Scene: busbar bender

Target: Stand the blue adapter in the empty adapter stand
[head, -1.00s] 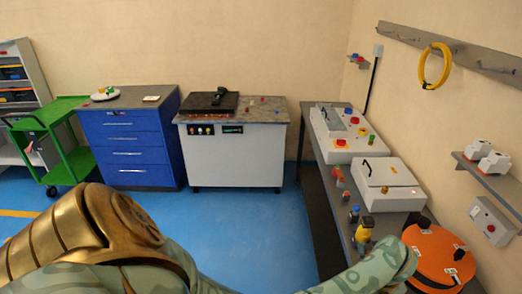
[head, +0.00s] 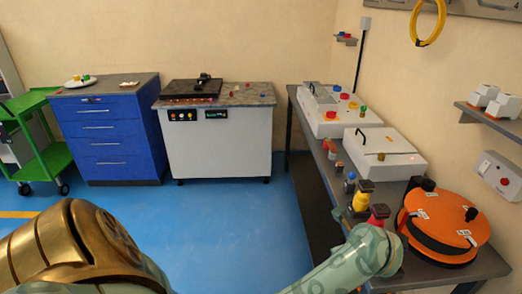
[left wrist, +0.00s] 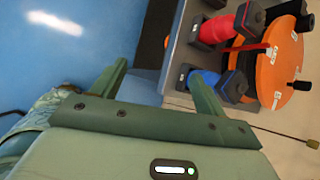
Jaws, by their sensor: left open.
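In the head view my left arm covers this spot, so I cannot see the blue adapter there. A yellow adapter (head: 361,199) and the red adapter (head: 378,216) show just past the arm. I cannot make out which stand is empty. My right gripper is not in view.
An orange cable reel (head: 445,225) stands right of the adapters. A white box (head: 383,155) and a control panel box (head: 335,115) are farther back. A small blue-topped item (head: 350,182) stands at the bench edge. The blue floor (head: 235,215) is clear.

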